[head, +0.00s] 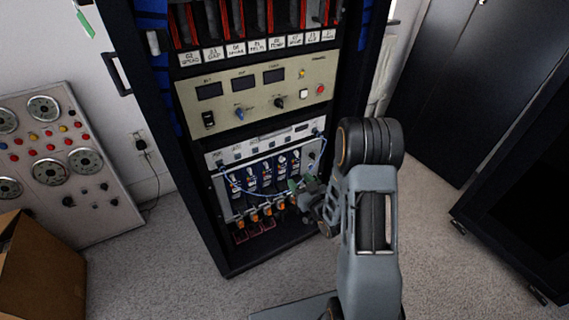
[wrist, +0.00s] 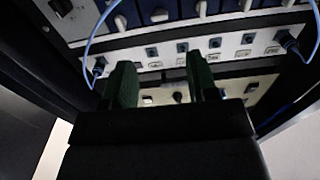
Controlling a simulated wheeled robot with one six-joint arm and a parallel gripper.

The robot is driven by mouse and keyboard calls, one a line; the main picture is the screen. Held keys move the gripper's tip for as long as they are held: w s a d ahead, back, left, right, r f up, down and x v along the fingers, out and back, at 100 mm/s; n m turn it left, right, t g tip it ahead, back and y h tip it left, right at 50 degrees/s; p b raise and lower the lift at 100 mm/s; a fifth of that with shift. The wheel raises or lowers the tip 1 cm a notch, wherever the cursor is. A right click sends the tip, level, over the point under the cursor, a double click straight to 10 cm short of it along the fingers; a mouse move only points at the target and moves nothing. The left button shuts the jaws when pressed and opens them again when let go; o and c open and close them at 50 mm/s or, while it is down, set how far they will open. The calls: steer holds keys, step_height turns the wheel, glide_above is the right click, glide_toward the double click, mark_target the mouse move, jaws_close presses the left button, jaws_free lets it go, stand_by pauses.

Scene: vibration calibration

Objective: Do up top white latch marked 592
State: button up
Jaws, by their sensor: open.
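A row of blue modules (head: 265,173) with white latches along the top and orange latches at the bottom sits low in the black rack. The wrist view shows several white latches (wrist: 160,15) at the top edge. A strip with small labels (wrist: 242,54) lies beside them; no number is legible, so I cannot tell which latch is 592. My gripper (wrist: 158,62) is open, with its two green fingers apart and nothing visible between them. In the head view my gripper (head: 301,186) is in front of the modules' right part, which it and my arm partly hide.
A blue cable (head: 240,188) loops across the modules from sockets at both sides; it also shows in the wrist view (wrist: 89,40). A cream panel (head: 255,88) with knobs is above. A cardboard box (head: 40,275) stands at the left. Carpet in front of the rack is mostly clear.

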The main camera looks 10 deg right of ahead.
mark_target(282, 159)
steer(key=b+x, duration=0.1)
steer(key=x, duration=1)
steer(key=shift+b, duration=0.3)
steer(key=c, duration=0.9)
steer(key=shift+m, duration=0.3)
steer(key=m, duration=1.7)
steer(key=shift+b, duration=0.35)
steer(key=shift+m, duration=0.3)
